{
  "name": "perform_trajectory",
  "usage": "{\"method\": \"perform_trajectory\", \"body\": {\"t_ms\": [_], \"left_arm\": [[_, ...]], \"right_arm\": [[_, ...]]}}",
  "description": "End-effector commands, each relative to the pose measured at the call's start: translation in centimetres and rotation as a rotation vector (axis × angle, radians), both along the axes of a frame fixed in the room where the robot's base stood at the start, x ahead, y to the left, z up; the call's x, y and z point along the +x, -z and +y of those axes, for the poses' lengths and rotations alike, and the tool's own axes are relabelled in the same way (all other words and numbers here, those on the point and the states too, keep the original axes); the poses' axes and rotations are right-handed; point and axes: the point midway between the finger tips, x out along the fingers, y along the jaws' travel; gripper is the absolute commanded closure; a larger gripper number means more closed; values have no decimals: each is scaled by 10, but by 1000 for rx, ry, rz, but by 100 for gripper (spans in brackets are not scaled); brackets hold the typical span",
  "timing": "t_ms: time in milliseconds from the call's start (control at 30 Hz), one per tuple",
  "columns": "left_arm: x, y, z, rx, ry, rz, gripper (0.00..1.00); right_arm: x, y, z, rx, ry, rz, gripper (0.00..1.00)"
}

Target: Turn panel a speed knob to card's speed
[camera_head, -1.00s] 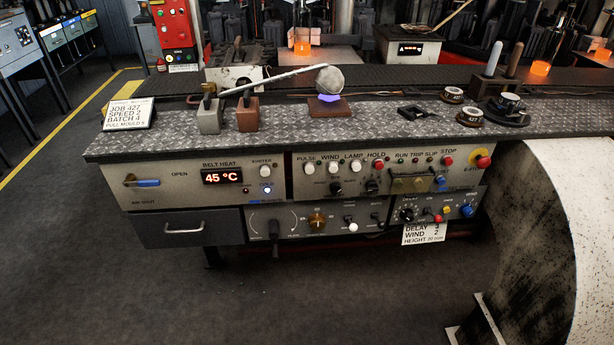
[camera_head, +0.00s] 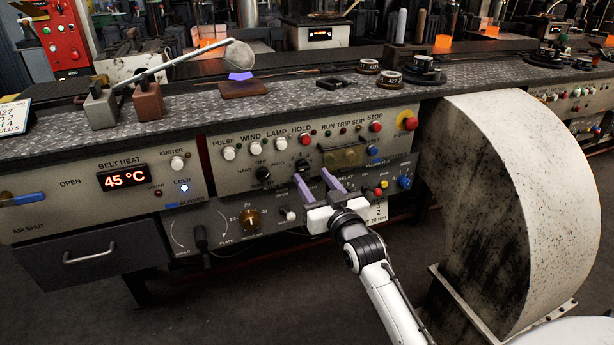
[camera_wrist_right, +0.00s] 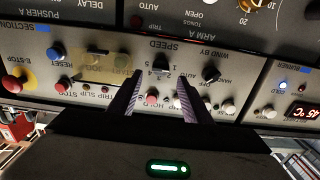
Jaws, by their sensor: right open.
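The black speed knob (camera_head: 302,166) is on the upper control panel, below the HOLD button. The job card (camera_head: 14,117) is cut off at the left edge. My left gripper is out of view.
Another black knob (camera_head: 263,174) is left of the speed knob. A gold knob (camera_head: 249,219) is on the lower panel. A large pale curved housing (camera_head: 520,200) stands at the right.

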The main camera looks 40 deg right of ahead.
Motion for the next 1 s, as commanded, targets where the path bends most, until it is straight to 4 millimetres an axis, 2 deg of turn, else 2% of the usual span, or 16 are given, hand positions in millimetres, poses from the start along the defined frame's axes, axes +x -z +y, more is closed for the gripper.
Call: {"method": "perform_trajectory", "body": {"t_ms": [100,300,633,900,1000], "left_arm": [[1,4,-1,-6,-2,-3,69],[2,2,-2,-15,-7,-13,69],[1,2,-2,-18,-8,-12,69],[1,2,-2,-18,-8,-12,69],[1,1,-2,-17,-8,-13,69]], "right_arm": [[21,1,-5,-1,-1,-1,55],[41,1,-9,0,-1,1,55],[44,1,-10,-1,-1,2,55],[44,1,-10,0,-1,3,97],[44,1,-10,2,-1,3,97]]}}
